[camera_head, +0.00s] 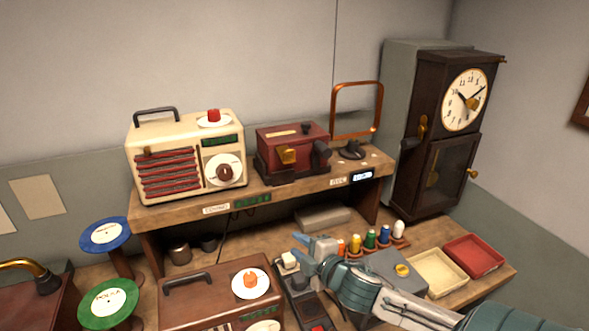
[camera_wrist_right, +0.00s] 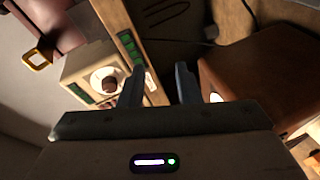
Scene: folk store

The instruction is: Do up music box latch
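The music box appears to be the dark red box (camera_head: 292,140) on the raised wooden shelf, with a brass latch (camera_head: 288,156) on its front. I cannot tell whether the latch is fastened. In the right wrist view the brass latch (camera_wrist_right: 40,57) shows at the upper left. My right gripper (camera_head: 299,257) is below and in front of the shelf, over the workbench, well apart from the box. Its two fingers (camera_wrist_right: 160,84) are spread with nothing between them. My left gripper is not in view.
A cream radio (camera_head: 160,125) stands left of the box, and a copper loop frame (camera_head: 357,85) stands right of it. A brown radio (camera_head: 200,297), spools (camera_head: 370,239) and trays (camera_head: 472,250) fill the bench below. A wall clock (camera_head: 450,135) stands at the right.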

